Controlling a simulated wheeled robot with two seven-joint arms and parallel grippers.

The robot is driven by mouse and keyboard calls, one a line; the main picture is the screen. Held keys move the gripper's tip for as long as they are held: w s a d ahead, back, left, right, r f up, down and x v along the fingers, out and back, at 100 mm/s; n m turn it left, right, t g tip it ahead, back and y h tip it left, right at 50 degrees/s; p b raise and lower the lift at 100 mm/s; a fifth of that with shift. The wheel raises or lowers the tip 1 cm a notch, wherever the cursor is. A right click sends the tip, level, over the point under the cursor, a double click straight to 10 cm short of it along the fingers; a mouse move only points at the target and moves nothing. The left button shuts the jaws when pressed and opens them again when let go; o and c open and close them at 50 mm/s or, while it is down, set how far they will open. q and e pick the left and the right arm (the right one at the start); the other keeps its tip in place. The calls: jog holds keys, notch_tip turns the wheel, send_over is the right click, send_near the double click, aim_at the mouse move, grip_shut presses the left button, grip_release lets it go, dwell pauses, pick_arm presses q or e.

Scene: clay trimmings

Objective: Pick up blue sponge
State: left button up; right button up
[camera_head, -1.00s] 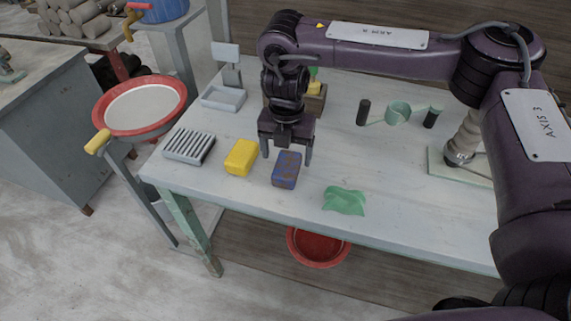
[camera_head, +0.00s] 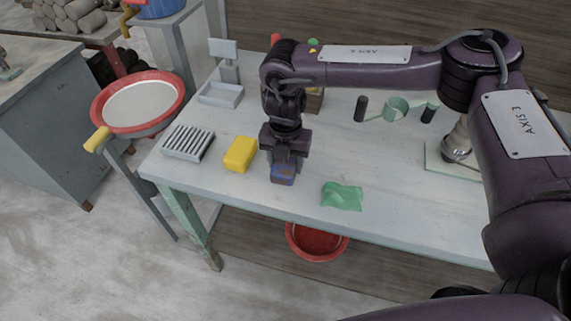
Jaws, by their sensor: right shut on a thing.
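The blue sponge (camera_head: 283,178) is on the pale worktable near its front edge, with brownish marks on it. My right gripper (camera_head: 284,168) is straight above it, pointing down, its fingers shut on the sponge. The gripper hides most of the sponge's upper part, and whether the sponge touches the table is hard to tell. My left gripper is not in view.
A yellow sponge (camera_head: 240,154) lies just left of the gripper, and a green cloth (camera_head: 342,196) lies to the right. A ribbed grey rack (camera_head: 188,142) and a grey tray (camera_head: 220,94) are at the left. A green strip tool (camera_head: 396,108) lies behind right.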

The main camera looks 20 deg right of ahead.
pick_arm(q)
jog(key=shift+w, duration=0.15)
pick_arm(e)
jog(key=shift+r, duration=0.4)
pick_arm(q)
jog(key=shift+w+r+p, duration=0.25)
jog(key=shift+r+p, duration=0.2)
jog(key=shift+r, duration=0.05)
pick_arm(e)
notch_tip(320, 180, up, 19)
jog(key=shift+r, duration=0.1)
jog(key=shift+o, duration=1.3)
jog(key=shift+c, duration=1)
